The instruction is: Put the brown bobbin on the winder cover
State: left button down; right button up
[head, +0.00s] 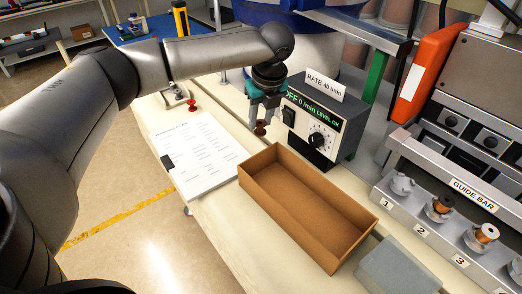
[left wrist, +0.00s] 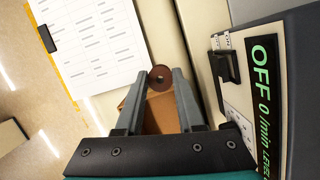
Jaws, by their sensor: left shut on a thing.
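The brown bobbin (head: 261,128) is between the fingertips of my left gripper (head: 263,117), over the bench beside the rate control box. My left gripper is shut on it. In the left wrist view, the bobbin (left wrist: 160,77) shows end-on between the two grey fingers (left wrist: 160,90). A flat grey box-like surface (head: 398,266) is at the bottom right of the head view; I cannot tell whether it is the winder cover. My right gripper is not in view.
An open, empty-looking cardboard tray (head: 262,205) lies just in front of the gripper. The control box (head: 325,115) is close on its right. A clipboard (head: 198,155) and a small red piece (head: 192,105) lie to the left. A guide bar (head: 470,196) with numbered spindles is at the right.

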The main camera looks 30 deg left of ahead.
pick_arm(q)
notch_tip(320, 180, down, 10)
jog(key=shift+w+r+b, duration=0.1)
jog(key=shift+r+b, duration=0.05)
jog(key=shift+b, duration=0.25)
jog(key=c, duration=0.5)
grip_release()
jog(key=p+v, duration=0.1)
jog(key=v, duration=1.1)
jog(key=shift+r, duration=0.1)
